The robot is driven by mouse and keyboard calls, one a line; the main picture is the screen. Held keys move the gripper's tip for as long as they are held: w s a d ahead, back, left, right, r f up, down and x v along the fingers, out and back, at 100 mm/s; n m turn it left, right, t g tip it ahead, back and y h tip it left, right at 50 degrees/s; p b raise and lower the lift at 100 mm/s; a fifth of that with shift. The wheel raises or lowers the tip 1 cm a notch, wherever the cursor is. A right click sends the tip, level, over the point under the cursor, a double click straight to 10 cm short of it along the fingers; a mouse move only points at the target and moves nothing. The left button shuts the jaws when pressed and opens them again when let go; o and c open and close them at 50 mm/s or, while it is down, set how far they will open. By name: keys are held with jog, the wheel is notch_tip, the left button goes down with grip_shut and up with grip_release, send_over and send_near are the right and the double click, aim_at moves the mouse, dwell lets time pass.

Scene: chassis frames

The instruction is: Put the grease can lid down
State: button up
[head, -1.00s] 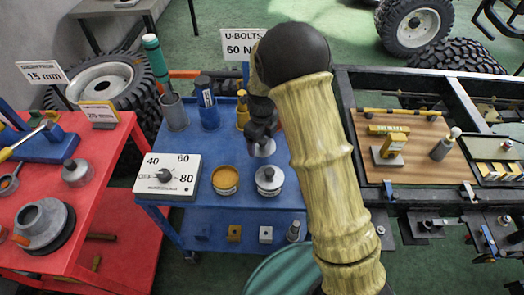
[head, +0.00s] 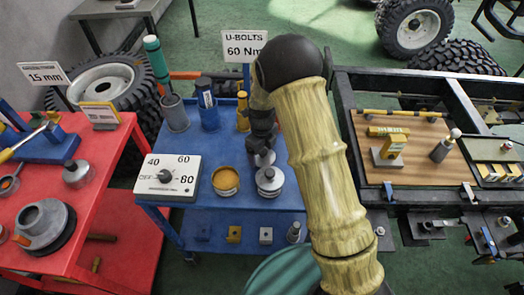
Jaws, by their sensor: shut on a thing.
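My gripper (head: 262,146) points down over the blue cart and is shut on the grease can lid (head: 265,158), a grey metal disc mostly below the dark fingers. The lid is just behind a silver knobbed tin (head: 269,183); I cannot tell whether it touches the cart top. The open grease can (head: 226,181), with orange-yellow grease showing, stands to the left of the tin. My arm hides the right part of the cart.
The blue cart (head: 208,218) also bears a dial box (head: 168,178), a grey cup (head: 175,115), a blue bottle (head: 208,105) and a yellow bottle (head: 243,112). A red cart (head: 110,220) stands left, a wooden board (head: 415,165) right.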

jog(key=shift+f, duration=0.15)
jog(key=o, duration=1)
jog(key=shift+c, duration=0.2)
notch_tip(320, 180, up, 12)
jog(key=shift+r, duration=0.2)
